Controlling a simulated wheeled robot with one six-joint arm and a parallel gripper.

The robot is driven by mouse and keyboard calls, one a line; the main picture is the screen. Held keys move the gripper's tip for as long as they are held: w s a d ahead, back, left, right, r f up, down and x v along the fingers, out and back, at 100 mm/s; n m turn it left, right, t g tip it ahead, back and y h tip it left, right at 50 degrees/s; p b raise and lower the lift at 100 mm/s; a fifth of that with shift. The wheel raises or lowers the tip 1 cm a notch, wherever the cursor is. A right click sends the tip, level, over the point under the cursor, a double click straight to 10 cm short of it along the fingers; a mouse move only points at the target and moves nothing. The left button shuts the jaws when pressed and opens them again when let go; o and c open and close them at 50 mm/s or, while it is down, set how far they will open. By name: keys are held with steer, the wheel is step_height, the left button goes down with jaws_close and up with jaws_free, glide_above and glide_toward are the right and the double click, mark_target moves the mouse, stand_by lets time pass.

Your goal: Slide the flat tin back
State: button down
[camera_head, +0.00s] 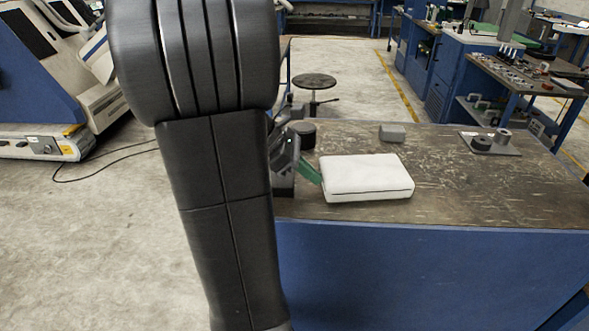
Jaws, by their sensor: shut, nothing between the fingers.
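A white, flat, rounded box with a dark seam, which looks like the flat tin (367,177), lies on the worktable near its front edge. My gripper (314,175) is just left of it, low over the table. Its green fingertips are shut and point at the tin's left side. I cannot tell whether they touch it. My own dark arm hides part of the gripper and the table's left end.
The worn dark tabletop (480,190) is clear to the right of the tin. Behind it sit a small grey block (392,132) and a plate with round parts (490,143). A dark round object (303,134) stands behind the gripper. A stool (314,82) stands beyond the table.

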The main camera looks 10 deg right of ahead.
mark_target(409, 180)
steer(key=s+d, duration=0.1)
steer(key=d, duration=0.5)
steer(key=s+d+p, duration=0.1)
steer(key=s+d, duration=0.1)
steer(key=d, duration=0.5)
steer(key=s+d+p, duration=0.1)
steer(key=s+d, duration=0.1)
steer(key=d, duration=0.5)
steer(key=shift+s+d, duration=0.2)
steer(key=shift+s, duration=0.05)
